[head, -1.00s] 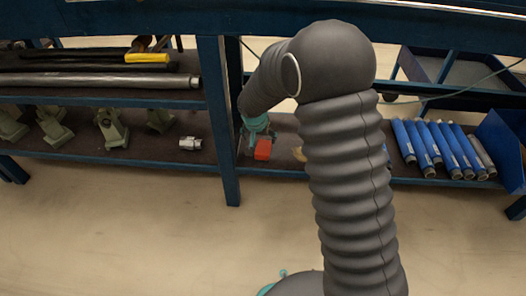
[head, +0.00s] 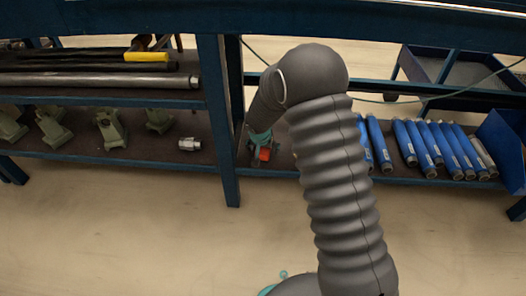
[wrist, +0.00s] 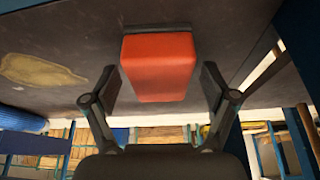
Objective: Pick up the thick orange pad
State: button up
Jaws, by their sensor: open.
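The thick orange pad (wrist: 160,65) is a red-orange block on the dark lower shelf, large in the middle of the wrist view. In the head view, only part of the pad (head: 265,154) shows below my gripper (head: 259,142). In the wrist view my gripper (wrist: 160,86) is open, one finger on the left and one on the right of the pad. A gap shows between each finger and the pad. I cannot tell how far the fingertips reach along its sides.
A blue shelf post (head: 222,130) stands just left of my gripper. A flat tan piece (wrist: 38,72) lies on the shelf to the left in the wrist view. Blue cylinders (head: 440,145) lie to the right. A small metal fitting (head: 190,144) and green stands (head: 110,130) are left of the post.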

jog(key=c, duration=1.3)
jog(key=shift+r, duration=0.1)
jog(key=shift+r, duration=0.55)
jog(key=r, duration=0.2)
jog(key=d+r+p, duration=0.1)
jog(key=shift+w+r, duration=0.2)
jog(key=shift+r, duration=0.2)
jog(key=w+d+r, duration=0.1)
jog(key=d+r, duration=0.1)
jog(key=d, duration=0.1)
jog(key=w+d+r+p, duration=0.1)
jog(key=w+d+r, duration=0.1)
jog(key=d, duration=0.1)
jog(key=w+d+r, duration=0.1)
jog(key=d+r, duration=0.1)
jog(key=d, duration=0.1)
jog(key=shift+w+d, duration=0.2)
jog(key=shift+w, duration=0.15)
